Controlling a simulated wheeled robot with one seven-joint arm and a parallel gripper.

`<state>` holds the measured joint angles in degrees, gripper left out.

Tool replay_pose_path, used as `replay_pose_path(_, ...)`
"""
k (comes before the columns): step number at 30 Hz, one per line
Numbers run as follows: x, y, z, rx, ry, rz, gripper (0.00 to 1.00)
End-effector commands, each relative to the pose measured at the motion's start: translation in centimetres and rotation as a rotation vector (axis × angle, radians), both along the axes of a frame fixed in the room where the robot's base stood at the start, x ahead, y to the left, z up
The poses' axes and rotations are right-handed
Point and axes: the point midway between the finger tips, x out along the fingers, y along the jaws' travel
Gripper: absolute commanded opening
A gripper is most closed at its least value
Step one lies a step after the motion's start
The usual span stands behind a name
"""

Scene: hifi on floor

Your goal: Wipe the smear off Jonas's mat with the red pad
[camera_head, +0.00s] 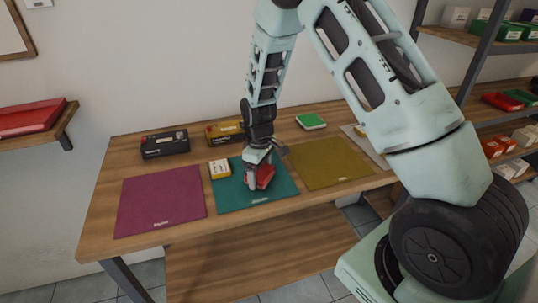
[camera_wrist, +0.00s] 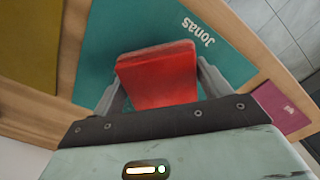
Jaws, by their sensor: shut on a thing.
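The teal mat (camera_head: 284,187) lies in the middle of the table, and the name Jonas is printed on it in the wrist view (camera_wrist: 108,50). My gripper (camera_head: 257,180) is over this mat, pointing down. It is shut on the red pad (camera_head: 266,175), which sits between both fingers in the wrist view (camera_wrist: 158,76). The pad is low over the mat; I cannot tell whether it touches. I see no smear on the visible parts of the mat; the pad and gripper hide some of it.
A purple mat (camera_head: 160,200) lies to the left and an olive mat (camera_head: 329,163) to the right. A small white-and-yellow box (camera_head: 220,169) stands at the teal mat's back left corner. Behind are a black box (camera_head: 164,144), a yellow-and-black box (camera_head: 224,132) and a green-topped block (camera_head: 311,121).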

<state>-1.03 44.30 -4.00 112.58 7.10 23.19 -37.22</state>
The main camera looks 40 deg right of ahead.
Motion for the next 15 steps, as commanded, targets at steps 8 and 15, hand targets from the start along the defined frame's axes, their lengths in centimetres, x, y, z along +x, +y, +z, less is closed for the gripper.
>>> replay_pose_path(8, 0.3, 0.3, 2.8, 0.001, 0.003, 0.000, 0.55)
replay_pose_path(15, 0.5, 0.6, 4.9, 0.001, 0.003, 0.000, 0.55)
